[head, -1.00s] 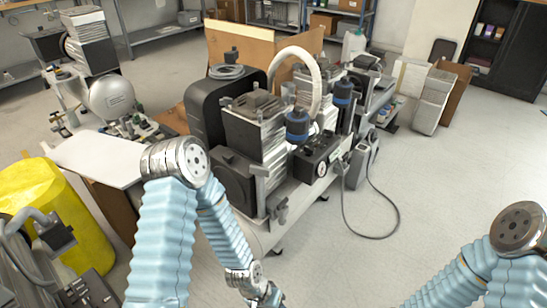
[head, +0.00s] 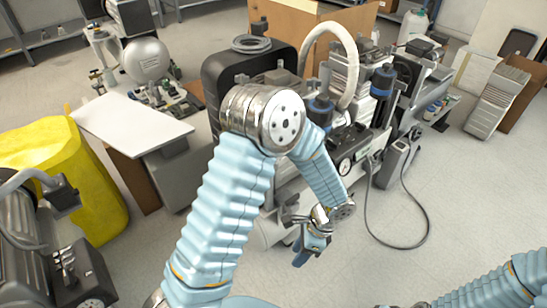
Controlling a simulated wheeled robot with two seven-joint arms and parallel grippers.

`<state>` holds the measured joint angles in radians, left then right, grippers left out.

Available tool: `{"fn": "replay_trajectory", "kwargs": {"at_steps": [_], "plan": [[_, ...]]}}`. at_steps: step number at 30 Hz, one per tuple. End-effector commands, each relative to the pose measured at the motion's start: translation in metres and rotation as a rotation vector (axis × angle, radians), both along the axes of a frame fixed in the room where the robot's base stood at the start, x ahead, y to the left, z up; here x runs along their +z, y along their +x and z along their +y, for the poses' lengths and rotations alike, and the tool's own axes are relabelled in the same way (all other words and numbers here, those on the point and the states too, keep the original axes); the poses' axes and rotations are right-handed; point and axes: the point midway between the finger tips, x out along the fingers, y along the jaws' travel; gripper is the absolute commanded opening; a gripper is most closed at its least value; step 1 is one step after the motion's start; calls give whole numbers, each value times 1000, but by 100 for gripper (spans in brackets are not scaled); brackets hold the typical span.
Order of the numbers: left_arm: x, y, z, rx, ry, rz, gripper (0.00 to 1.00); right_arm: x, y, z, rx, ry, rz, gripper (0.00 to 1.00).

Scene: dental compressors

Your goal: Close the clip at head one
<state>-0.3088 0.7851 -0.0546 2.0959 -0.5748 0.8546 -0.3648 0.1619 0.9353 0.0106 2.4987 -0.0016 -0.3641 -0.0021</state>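The dental compressor stands in the middle, with a large black housing (head: 222,84), a pale curved hose (head: 351,62) and two blue-banded filters, the nearer one (head: 320,108) and the farther one (head: 383,80). My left arm crosses in front of the nearer pump head and hides much of it. My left gripper (head: 304,258) hangs low beside the compressor's near end, pointing down. Its fingers are small and overlap, so their opening is unclear. I cannot make out the clip with certainty. Only my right arm's blue sleeve shows at lower right; its gripper is out of view.
A white board (head: 130,120) and a yellow container (head: 70,165) stand at left. Another machine (head: 75,270) fills the lower left corner. A grey box (head: 398,160) with a looping cable (head: 427,225) sits right of the compressor.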

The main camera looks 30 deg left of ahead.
Motion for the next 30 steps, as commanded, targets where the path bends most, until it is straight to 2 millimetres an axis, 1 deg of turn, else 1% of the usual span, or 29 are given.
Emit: {"fn": "replay_trajectory", "kwargs": {"at_steps": [1,2,5,6,8,9,12,15,17,20,23,30], "plan": [[14,13,4,-82,58,-8,39,-4,0,-1,-1,-1,0,72],[25,20,7,-135,103,-8,39,-5,0,-1,-2,-1,-1,72],[76,49,19,-306,291,-15,39,-10,1,-3,-4,-3,-2,72],[103,60,22,-366,382,-18,39,-12,1,-3,-6,-4,-3,72],[145,74,24,-432,515,-24,39,-15,2,-4,-7,-6,-4,72],[172,80,24,-460,595,-27,39,-16,2,-4,-8,-7,-3,72],[224,86,23,-486,748,-30,39,-18,2,-5,-10,-8,-5,72],[254,86,21,-486,830,-30,39,-19,3,-6,-10,-9,-6,72],[260,85,23,-485,849,-28,39,-19,3,-6,-11,-9,-5,72],[258,85,32,-484,858,-24,39,-21,3,-7,-11,-10,-5,72],[251,85,49,-483,855,-22,39,-23,3,-7,-12,-11,-5,72],[228,85,101,-481,853,-21,39,-29,4,-9,-16,-13,-7,72]]}}
